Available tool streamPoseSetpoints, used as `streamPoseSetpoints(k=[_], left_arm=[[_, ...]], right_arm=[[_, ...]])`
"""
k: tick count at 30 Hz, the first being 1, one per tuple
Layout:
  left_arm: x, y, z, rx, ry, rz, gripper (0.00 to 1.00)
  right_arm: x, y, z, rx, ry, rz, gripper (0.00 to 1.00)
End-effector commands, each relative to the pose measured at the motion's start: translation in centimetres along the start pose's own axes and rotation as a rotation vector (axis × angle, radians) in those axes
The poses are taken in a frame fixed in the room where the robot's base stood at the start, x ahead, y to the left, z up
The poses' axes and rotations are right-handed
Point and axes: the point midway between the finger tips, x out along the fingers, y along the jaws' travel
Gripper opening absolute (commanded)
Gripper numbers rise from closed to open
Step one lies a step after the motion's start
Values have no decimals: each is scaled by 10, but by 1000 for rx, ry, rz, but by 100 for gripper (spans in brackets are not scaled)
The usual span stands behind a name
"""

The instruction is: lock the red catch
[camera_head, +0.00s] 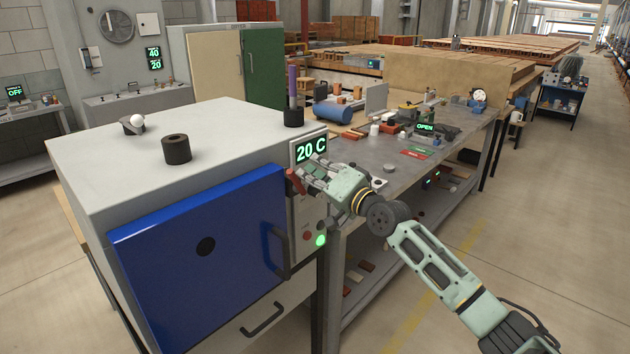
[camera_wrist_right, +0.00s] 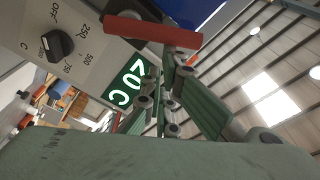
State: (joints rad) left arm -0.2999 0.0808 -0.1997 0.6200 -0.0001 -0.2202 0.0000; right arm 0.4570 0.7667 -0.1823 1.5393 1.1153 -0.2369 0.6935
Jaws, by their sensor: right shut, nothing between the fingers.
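The red catch (camera_head: 295,181) sits at the upper right edge of the closed blue door (camera_head: 205,255) of a grey oven (camera_head: 90,170). In the right wrist view the catch shows as a red bar (camera_wrist_right: 150,28) lying crosswise at the top. My right gripper (camera_head: 308,178) is shut and empty, with its fingertips right beside the catch. In the wrist view the fingertips (camera_wrist_right: 178,58) are close under the bar's right end; I cannot tell whether they touch it. The gripper partly hides the control panel. My left gripper is not in view.
The oven's panel carries a "20 C" display (camera_head: 311,148), a lit green lamp (camera_head: 320,240) and a dial (camera_wrist_right: 58,45). A dark door handle (camera_head: 277,252) sticks out below the catch. A cluttered workbench (camera_head: 400,165) stands to the right. Floor is free further right.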

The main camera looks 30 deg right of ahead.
Motion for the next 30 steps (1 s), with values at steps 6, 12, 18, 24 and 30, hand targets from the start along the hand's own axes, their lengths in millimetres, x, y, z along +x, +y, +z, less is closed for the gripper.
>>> streamPoseSetpoints(k=[6,12,18,24,30], left_arm=[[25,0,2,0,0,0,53],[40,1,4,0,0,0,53],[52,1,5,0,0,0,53],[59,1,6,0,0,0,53],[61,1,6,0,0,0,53]], right_arm=[[-2,-5,11,-208,-1,-30,0],[-3,-12,20,-396,-1,-55,0],[-4,-17,30,-583,-2,-81,0],[-6,-20,39,-754,-2,-105,0],[-7,-22,46,-885,-1,-124,0]])
